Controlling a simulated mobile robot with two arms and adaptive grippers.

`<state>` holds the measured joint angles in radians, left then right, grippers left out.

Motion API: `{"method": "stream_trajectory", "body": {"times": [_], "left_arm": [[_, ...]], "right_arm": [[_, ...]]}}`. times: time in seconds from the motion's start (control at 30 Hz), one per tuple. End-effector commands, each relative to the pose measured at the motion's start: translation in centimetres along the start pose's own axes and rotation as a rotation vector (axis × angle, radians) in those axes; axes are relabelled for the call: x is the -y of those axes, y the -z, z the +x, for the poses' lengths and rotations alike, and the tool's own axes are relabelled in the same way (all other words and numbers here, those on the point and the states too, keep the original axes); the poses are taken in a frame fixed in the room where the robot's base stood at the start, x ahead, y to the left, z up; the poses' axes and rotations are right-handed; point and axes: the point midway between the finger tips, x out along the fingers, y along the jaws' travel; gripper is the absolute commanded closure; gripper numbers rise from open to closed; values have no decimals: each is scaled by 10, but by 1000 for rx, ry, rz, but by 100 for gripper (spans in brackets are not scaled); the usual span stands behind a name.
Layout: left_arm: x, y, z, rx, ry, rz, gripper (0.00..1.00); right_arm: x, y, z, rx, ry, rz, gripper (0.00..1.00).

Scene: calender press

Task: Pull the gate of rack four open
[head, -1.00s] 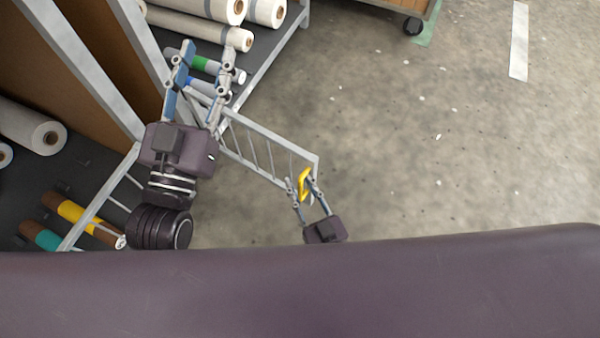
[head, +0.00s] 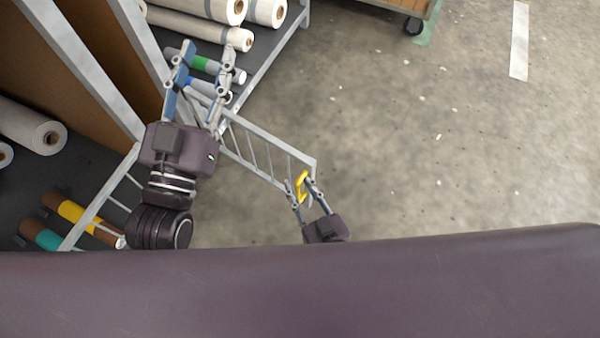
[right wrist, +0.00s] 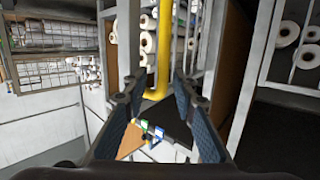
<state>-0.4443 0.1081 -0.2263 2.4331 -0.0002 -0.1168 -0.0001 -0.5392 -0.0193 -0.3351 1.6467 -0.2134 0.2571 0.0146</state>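The grey barred gate (head: 265,150) stands swung out from the rack over the floor, in the middle of the head view. A yellow handle (head: 301,186) is at its free end. My right gripper (head: 299,183) is at this handle, one finger on each side. In the right wrist view the yellow handle (right wrist: 163,60) runs down between the fingertips (right wrist: 158,86), which stand apart with room beside it. My left gripper (head: 208,48) is open, its fingers spread above the rack's rolls near the gate's hinged end. I cannot tell whether it touches anything.
White rolls (head: 205,28) and green- and blue-banded rolls lie in the rack at the upper left. Yellow and teal rolls (head: 75,212) lie at the lower left. A wheeled cart (head: 405,8) stands at the top. The concrete floor (head: 450,150) to the right is clear.

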Motion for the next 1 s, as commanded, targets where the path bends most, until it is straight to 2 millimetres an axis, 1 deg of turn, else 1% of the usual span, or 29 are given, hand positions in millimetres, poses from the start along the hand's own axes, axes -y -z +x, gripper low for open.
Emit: {"method": "stream_trajectory", "body": {"times": [0.03,0.43,1.0], "left_arm": [[0,-1,0,9,1,0,60],[4,-28,-3,129,8,3,60],[6,-53,-10,254,14,5,60]], "right_arm": [[1,12,0,-29,-2,0,74],[21,7,-19,-25,-3,0,74],[51,-3,-48,-15,-1,1,74]]}}
